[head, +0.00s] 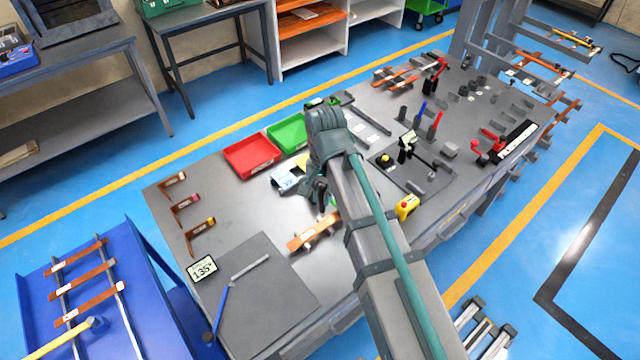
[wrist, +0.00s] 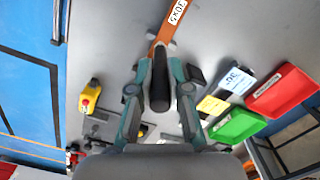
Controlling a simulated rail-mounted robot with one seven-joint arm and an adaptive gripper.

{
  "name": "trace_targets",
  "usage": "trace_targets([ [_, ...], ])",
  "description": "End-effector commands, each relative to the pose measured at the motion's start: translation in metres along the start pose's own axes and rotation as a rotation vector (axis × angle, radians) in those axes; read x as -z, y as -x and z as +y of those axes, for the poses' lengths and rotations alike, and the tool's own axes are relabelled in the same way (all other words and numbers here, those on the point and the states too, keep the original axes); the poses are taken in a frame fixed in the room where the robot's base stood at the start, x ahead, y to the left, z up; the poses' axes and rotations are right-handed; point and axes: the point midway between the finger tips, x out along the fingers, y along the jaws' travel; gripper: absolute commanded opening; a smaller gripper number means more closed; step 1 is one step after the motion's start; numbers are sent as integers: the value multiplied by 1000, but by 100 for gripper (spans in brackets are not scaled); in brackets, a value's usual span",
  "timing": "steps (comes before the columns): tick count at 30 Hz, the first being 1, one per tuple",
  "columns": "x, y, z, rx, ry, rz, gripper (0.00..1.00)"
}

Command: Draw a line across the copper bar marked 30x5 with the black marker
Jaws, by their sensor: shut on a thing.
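The copper bar marked 30x5 (wrist: 167,30) lies on the grey bench; its white label reads 30x5 in the wrist view. In the head view the copper bar (head: 300,243) lies just below my gripper, partly hidden by it. My gripper (wrist: 160,72) is shut on the black marker (wrist: 160,92), a dark cylinder between the two fingers. In the wrist view the marker is seen close to the bar's near end; I cannot tell whether it touches. In the head view my gripper (head: 321,196) is over the middle of the bench, and the marker is hard to make out.
A red tray (head: 251,155) and a green tray (head: 288,134) stand behind my gripper. Blue and yellow notes (wrist: 212,105) lie beside it. A yellow button box (head: 407,206) is to the right. A 135° card (head: 202,268) and dark mat (head: 265,300) lie at front left.

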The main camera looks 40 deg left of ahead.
Motion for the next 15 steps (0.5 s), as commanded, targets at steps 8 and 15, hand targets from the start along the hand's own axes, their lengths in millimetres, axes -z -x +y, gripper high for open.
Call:
trace_targets([
  [8,1,-10,0,-1,-20,0,0],
  [15,2,-29,0,-1,-19,0,0],
])
